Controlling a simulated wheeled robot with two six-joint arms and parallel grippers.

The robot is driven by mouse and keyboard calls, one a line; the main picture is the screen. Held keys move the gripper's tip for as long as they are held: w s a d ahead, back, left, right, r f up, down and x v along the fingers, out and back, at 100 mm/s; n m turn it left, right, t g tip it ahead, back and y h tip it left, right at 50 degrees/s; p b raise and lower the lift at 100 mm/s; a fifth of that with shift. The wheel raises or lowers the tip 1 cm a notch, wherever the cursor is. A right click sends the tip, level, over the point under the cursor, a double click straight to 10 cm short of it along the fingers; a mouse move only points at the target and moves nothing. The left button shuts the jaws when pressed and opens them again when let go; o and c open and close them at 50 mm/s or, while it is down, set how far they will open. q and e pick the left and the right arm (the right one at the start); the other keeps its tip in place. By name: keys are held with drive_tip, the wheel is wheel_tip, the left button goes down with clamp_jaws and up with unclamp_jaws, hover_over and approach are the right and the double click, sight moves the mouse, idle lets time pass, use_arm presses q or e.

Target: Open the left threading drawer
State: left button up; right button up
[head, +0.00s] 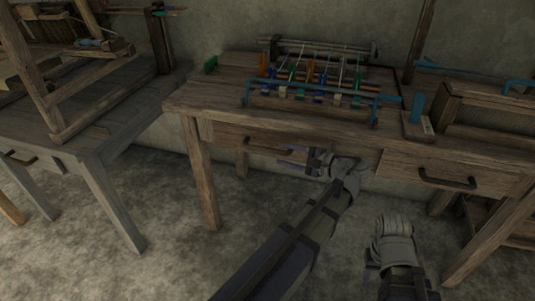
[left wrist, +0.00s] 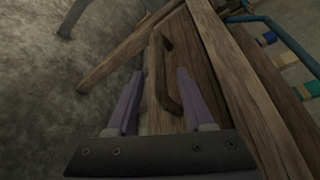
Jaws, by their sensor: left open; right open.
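The left threading drawer (head: 232,138) is set under the left part of the loom table, and its front looks about flush with the frame. Its dark curved handle (head: 262,149) shows on the front and also in the left wrist view (left wrist: 171,90). My left gripper (head: 291,158) is open just right of the handle. In the left wrist view its two purple fingers (left wrist: 160,73) appear on either side of the handle; I cannot tell whether they touch it. My right gripper (head: 371,268) is open and empty, low in front of the table; its fingertips are partly hidden.
A right drawer (head: 490,180) with a dark handle sits farther right. Threads and blue bars of the loom (head: 315,88) stand on the table (head: 215,95). A grey table (head: 120,135) stands at left. The floor between the tables is clear.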

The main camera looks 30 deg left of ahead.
sight(273, 152)
use_arm(q)
drive_tip(key=b+x, duration=0.1)
drive_tip(key=x, duration=0.6)
drive_tip(key=shift+a+f, duration=0.15)
drive_tip(key=shift+a, duration=0.05)
clamp_jaws()
idle(1.3)
